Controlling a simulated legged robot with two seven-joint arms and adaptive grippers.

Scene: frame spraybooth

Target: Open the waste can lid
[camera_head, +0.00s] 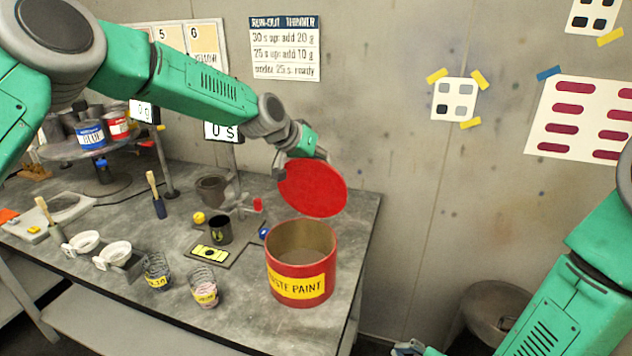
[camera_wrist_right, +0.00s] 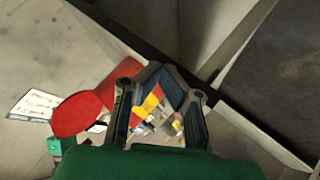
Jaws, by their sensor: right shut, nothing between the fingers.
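The red waste paint can (camera_head: 300,293) stands upright near the right end of the workbench, with a yellow label on its front. Its mouth is uncovered and I see into it. The round red lid (camera_head: 315,190) is tilted up above the can's back rim; it also shows in the right wrist view (camera_wrist_right: 78,115). My left gripper (camera_head: 300,165) is at the lid's upper edge; its fingers are too small and partly hidden to read. My right gripper (camera_head: 408,348) is low at the bottom edge, away from the can, shut and empty; it also shows in the right wrist view (camera_wrist_right: 165,78).
Mesh-patterned cups (camera_head: 204,287), white-handled cups (camera_head: 113,254), a dark mug (camera_head: 220,230) and brushes stand left of the can on the workbench (camera_head: 232,325). A round stand (camera_head: 75,150) holds paint tins. A grey bin (camera_head: 492,308) is on the floor at right.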

